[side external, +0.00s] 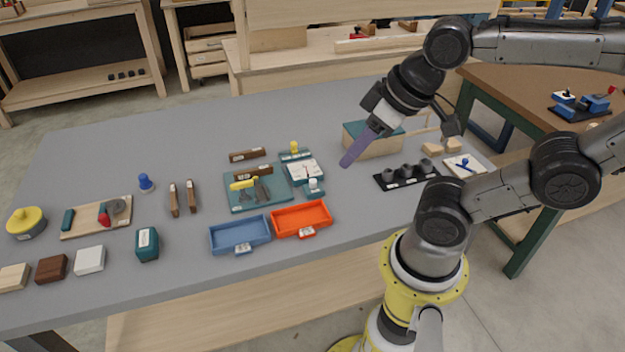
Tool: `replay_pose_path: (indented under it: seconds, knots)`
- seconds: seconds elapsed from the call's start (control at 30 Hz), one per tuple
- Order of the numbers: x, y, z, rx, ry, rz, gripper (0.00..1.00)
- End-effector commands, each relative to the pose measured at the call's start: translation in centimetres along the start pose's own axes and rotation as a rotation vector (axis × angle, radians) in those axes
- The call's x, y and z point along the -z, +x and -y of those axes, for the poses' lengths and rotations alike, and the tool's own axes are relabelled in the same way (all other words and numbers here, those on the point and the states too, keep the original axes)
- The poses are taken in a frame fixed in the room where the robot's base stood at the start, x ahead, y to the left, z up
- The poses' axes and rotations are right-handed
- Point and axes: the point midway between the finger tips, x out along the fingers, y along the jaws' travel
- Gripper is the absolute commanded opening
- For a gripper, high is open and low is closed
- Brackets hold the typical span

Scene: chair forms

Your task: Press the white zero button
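My gripper (348,160) hangs above the grey table, right of its middle, tilted down and to the left. Its end shows as one long purple piece; I cannot tell whether that is shut fingers or something held. A small white-faced device (305,171) stands on or beside a teal board (262,196), left of and a little below the gripper tip in the picture. A small pale knob (315,185) is at its front. I cannot make out a zero mark, so I cannot tell whether this is the white zero button. The tip looks apart from all of these.
A wood block with a teal top (372,146) and a black rack with dark cups (408,175) are near my gripper. A blue tray (240,248) and an orange tray (303,232) lie in front. Wooden blocks and a yellow-topped pot (26,220) are at left. The table's back left is clear.

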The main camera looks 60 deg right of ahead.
Motion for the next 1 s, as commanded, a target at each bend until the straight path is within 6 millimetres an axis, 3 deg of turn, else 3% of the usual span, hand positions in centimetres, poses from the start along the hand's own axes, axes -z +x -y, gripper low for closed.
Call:
replay_pose_path:
  seconds: [0.03,0.13,1.0]
  knots:
    - [0.00,0.00,0.00,0.000,0.000,0.000,0.18]
    - [0.00,0.00,0.00,0.000,0.000,0.000,0.00]
    - [0.00,0.00,0.00,0.000,0.000,0.000,0.00]
